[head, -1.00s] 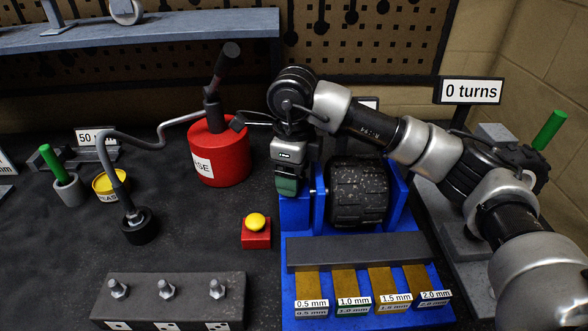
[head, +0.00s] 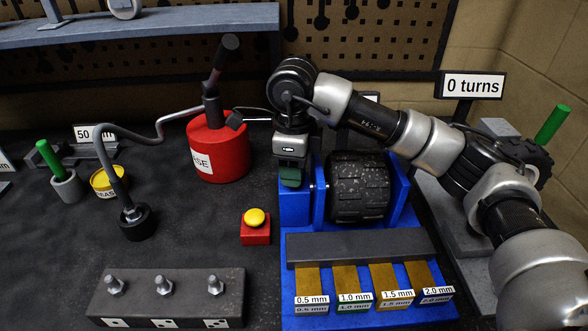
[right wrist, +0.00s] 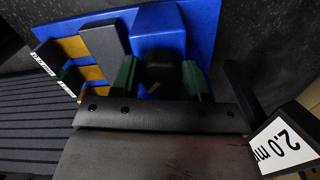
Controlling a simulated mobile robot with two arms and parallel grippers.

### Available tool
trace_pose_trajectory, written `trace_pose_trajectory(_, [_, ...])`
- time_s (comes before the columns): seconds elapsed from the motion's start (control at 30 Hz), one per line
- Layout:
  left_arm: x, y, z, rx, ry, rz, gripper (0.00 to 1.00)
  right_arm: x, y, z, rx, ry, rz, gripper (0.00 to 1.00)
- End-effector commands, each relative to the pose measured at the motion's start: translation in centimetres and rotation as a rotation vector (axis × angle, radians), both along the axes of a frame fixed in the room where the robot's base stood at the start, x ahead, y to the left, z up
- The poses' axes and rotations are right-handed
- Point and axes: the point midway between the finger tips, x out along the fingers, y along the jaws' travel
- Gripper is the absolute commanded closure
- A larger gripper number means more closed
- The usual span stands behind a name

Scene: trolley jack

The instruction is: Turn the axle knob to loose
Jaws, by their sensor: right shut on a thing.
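My right gripper (head: 291,178) is at the left end of the blue stand (head: 296,208), beside the black speckled wheel (head: 360,190). In the right wrist view its two green fingers (right wrist: 160,80) stand on either side of a dark knob (right wrist: 158,72) with a small light mark on it. The gripper is shut on this axle knob, in front of a blue block. In the head view the gripper hides the knob. I cannot read a loose or tight marking. My left gripper is not in view.
A red can (head: 220,150) stands left of the gripper. A red box with a yellow button (head: 255,218) is in front. Brass feeler strips (head: 352,276) lie before the wheel. A sign reading "0 turns" (head: 473,85) stands at the right.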

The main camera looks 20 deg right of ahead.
Motion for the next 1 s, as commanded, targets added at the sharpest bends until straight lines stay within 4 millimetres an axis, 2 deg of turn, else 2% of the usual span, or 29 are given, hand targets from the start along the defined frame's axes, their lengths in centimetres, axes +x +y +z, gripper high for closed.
trace_pose_trajectory(0.03, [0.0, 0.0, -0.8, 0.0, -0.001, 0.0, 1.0, 0.0, 0.0, -0.3, 0.0, -0.002, 0.034, 0.79])
trace_pose_trajectory(0.4, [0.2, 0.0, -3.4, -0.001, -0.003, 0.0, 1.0, 0.0, 0.0, -0.3, 0.0, -0.002, 0.352, 0.79])
trace_pose_trajectory(0.7, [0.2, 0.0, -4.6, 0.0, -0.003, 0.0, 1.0, 0.0, 0.0, -0.1, 0.0, -0.002, 0.563, 0.79])
trace_pose_trajectory(1.0, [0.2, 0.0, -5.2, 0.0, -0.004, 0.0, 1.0, 0.0, 0.0, 0.0, 0.001, -0.003, 0.67, 0.79])
